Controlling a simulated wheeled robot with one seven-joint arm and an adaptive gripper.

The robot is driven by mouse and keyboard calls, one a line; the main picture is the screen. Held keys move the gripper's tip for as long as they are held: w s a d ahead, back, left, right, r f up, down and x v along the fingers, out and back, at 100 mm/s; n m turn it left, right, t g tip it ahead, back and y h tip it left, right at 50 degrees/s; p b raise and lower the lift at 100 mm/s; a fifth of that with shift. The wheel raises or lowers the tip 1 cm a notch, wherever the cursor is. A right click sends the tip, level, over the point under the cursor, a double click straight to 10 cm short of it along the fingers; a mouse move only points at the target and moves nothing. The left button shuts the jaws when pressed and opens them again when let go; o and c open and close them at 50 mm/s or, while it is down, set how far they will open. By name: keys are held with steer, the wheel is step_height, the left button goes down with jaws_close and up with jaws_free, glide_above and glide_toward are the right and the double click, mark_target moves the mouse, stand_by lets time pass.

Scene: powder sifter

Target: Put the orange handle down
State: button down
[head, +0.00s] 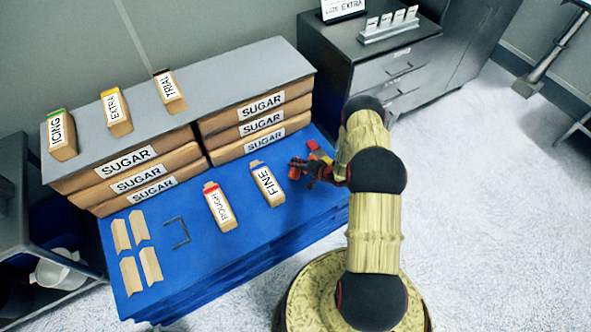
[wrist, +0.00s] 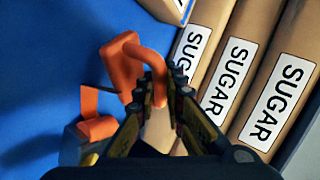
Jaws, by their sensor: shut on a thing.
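An orange handle (wrist: 122,66) is between the fingers of my gripper (wrist: 160,88) in the wrist view. The fingers are shut on its curved end, and its wider block end sticks out to the left. In the head view the orange handle (head: 294,172) is small at the tip of my gripper (head: 303,168), over the right end of the blue surface (head: 255,225). I cannot tell whether the handle touches that surface.
Another orange piece (wrist: 97,127) lies lower left in the wrist view. SUGAR bags (head: 262,107) are stacked behind. FINE (head: 267,184) and ROUGH (head: 219,207) packets stand left of my gripper. Tan pieces (head: 129,275) and a dark bracket (head: 177,232) lie farther left.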

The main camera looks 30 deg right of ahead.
steer(key=shift+w+d+f+b, duration=0.2)
steer(key=shift+w+f, duration=0.25)
steer(key=shift+f, duration=0.15)
steer(key=shift+w+d+f+b, duration=0.15)
steer(key=shift+w+d+f, duration=0.05)
steer(key=shift+w+f, duration=0.3)
steer(key=shift+f+b, duration=0.55)
steer(key=shift+f, duration=0.95)
steer(key=shift+f, duration=0.15)
steer(key=c, duration=1.9)
jaws_free()
